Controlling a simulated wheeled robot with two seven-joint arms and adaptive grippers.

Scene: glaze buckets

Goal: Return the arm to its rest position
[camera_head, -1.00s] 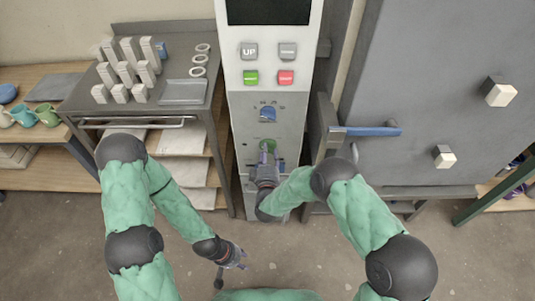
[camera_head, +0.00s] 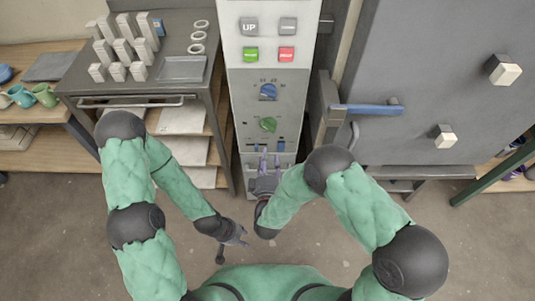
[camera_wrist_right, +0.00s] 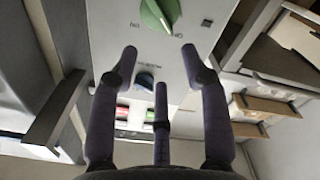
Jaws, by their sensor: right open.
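My right gripper (camera_head: 268,162) is open and empty in front of the lower part of the grey control panel (camera_head: 296,112). In the right wrist view its fingers (camera_wrist_right: 160,60) are spread with nothing between them. A green knob (camera_head: 267,124) on the panel is just above the gripper in the head view and shows beyond the fingertips in the right wrist view (camera_wrist_right: 157,14). A blue knob (camera_head: 268,91) sits higher. My left gripper (camera_head: 240,238) hangs low over the floor; its fingers are too small to judge.
A metal cart (camera_head: 75,84) with white blocks, rings and a tray stands left of the panel. A large grey door (camera_head: 425,80) with a blue-handled latch (camera_head: 370,109) is at right. A wooden shelf (camera_head: 60,165) with mugs is far left. The floor (camera_head: 60,240) is open.

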